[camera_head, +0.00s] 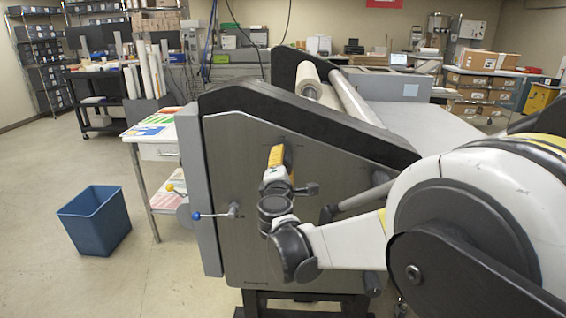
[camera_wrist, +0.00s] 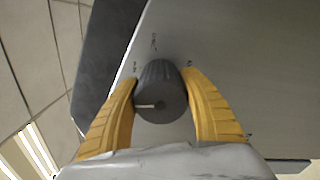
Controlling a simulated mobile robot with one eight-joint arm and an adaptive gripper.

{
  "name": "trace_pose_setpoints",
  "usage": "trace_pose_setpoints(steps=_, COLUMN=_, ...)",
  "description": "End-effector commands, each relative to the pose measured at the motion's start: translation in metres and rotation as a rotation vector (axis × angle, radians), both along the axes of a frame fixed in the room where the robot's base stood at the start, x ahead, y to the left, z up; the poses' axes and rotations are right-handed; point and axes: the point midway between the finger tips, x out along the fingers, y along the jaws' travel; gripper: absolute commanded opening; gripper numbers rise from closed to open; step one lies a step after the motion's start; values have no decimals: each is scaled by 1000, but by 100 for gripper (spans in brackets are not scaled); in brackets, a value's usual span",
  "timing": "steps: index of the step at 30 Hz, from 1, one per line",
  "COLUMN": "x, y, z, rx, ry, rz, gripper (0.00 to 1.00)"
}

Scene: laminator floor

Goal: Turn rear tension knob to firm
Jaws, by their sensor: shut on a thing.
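The laminator (camera_head: 235,150) shows its grey side panel with black edging in the head view. My gripper (camera_head: 277,152) is up against the upper part of this panel. In the wrist view a dark ribbed round knob (camera_wrist: 165,82) stands between the two yellow fingers of my gripper (camera_wrist: 160,88), which are shut on its sides. A white pointer line on the knob's face points to the left of the picture. Small marks are printed on the panel around the knob, too small to read. In the head view the knob is mostly hidden by my gripper.
A blue bin (camera_head: 95,222) stands on the floor at left, beside a table with papers (camera_head: 155,130). Open floor lies at the left.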

Motion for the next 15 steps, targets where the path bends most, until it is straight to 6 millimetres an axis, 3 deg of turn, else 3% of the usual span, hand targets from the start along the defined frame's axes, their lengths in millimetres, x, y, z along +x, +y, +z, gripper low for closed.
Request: trace_pose_setpoints(steps=15, x=0, y=0, z=0, rx=176, ry=-6, rz=0, gripper=21)
